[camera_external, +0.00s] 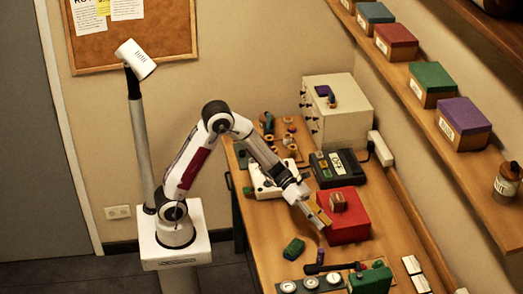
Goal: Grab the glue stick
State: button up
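My gripper (323,219) hangs over the table at the left front edge of a red box, with its yellowish fingers angled down to the right. The view is too small to tell whether the fingers are open or shut, or whether anything is between them. A small upright purple stick (320,256), possibly the glue stick, stands on the table below my gripper and apart from it. Its label cannot be read.
The red box (349,228) carries a small brown box (338,201). A green block (294,249) lies left of the purple stick. A dark long tool (326,268), round dials (311,283) and a green box (371,280) stand in front. A black device (338,168) sits behind.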

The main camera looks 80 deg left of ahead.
notch_tip(320, 180, down, 3)
jog(key=d+m+g+h, duration=0.1)
jog(key=m+g+h, duration=0.1)
jog(key=m, duration=0.1)
jog(key=m+g+h, duration=0.1)
jog(key=m+h, duration=0.1)
jog(key=m, duration=0.3)
send_near(321, 253)
jog(key=shift+w+d+f, duration=0.25)
jog(key=shift+w+d, duration=0.05)
jog(key=shift+w, duration=0.3)
jog(key=shift+w+d+f, duration=0.25)
jog(key=shift+w+d, duration=0.05)
jog(key=shift+w, duration=0.3)
jog(key=shift+s+a+f+m+g+h, duration=0.15)
jog(key=shift+f+m+h, duration=0.25)
jog(key=shift+f+m, duration=0.05)
jog(key=shift+s+a+f+m+g+h, duration=0.15)
jog(key=shift+s+a+f+m+h, duration=0.05)
jog(key=shift+f+m+h, duration=0.25)
jog(key=shift+d, duration=0.15)
jog(key=shift+w+d, duration=0.25)
jog(key=shift+d, duration=0.9)
jog(key=shift+w+d, duration=0.2)
jog(key=shift+d, duration=1.1)
jog(key=shift+w+d, duration=0.15)
jog(key=shift+d, duration=1.15)
